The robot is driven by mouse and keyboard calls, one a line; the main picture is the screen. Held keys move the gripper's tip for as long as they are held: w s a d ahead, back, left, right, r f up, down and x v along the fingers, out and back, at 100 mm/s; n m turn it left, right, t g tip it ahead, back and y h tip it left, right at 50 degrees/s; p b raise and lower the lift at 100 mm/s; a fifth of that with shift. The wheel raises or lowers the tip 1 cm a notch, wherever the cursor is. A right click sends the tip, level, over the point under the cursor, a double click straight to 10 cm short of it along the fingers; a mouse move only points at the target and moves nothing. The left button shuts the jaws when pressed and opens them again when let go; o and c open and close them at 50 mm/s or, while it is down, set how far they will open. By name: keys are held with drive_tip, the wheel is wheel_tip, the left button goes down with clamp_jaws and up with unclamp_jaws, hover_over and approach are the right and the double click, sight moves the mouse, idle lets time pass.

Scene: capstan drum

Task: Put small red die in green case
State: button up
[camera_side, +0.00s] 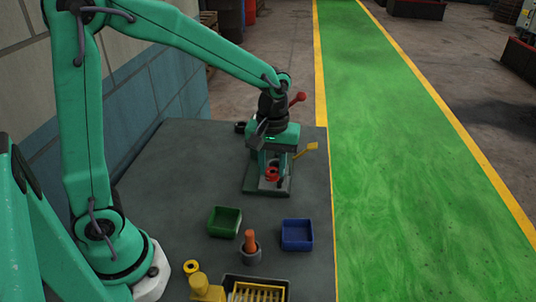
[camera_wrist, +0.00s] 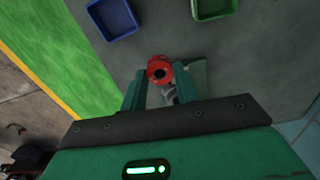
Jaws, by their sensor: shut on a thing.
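The small red die (camera_side: 272,173) is a red ring-shaped piece with a dark hole. It also shows in the wrist view (camera_wrist: 158,61) between the fingertips. My gripper (camera_side: 271,169) is shut on it and points down over a grey-green base plate (camera_side: 283,190). In the wrist view the two fingers (camera_wrist: 159,80) stand on either side of the die. I cannot tell whether the die still touches what is beneath it. The green case (camera_side: 224,221) is an open, seemingly empty bin on the table, nearer the side camera than my gripper. It shows at the top of the wrist view (camera_wrist: 213,14).
A blue bin (camera_side: 297,235) stands right of the green case. An orange cylinder (camera_side: 250,240) stands upright in a grey holder between and in front of them. A yellow ring (camera_side: 190,267) and yellow slotted tray (camera_side: 258,291) lie nearer. A yellow paddle (camera_side: 306,150) sticks out beside my gripper.

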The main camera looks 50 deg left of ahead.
drive_tip(key=s+d+n, duration=0.2)
drive_tip(key=s+n, duration=0.1)
drive_tip(key=s, duration=0.6)
drive_tip(key=s+d+f+n, duration=0.1)
drive_tip(key=s+d+n, duration=0.2)
drive_tip(key=s, duration=0.5)
drive_tip(key=shift+s+d+f+n, duration=0.2)
drive_tip(key=shift+s+d+n, duration=0.15)
drive_tip(key=shift+n, duration=0.45)
hover_over(225, 225)
drive_tip(key=shift+f, duration=3.5)
drive_tip(key=shift+f, duration=0.15)
drive_tip(key=shift+f, duration=1.85)
drive_tip(key=shift+f, duration=0.2)
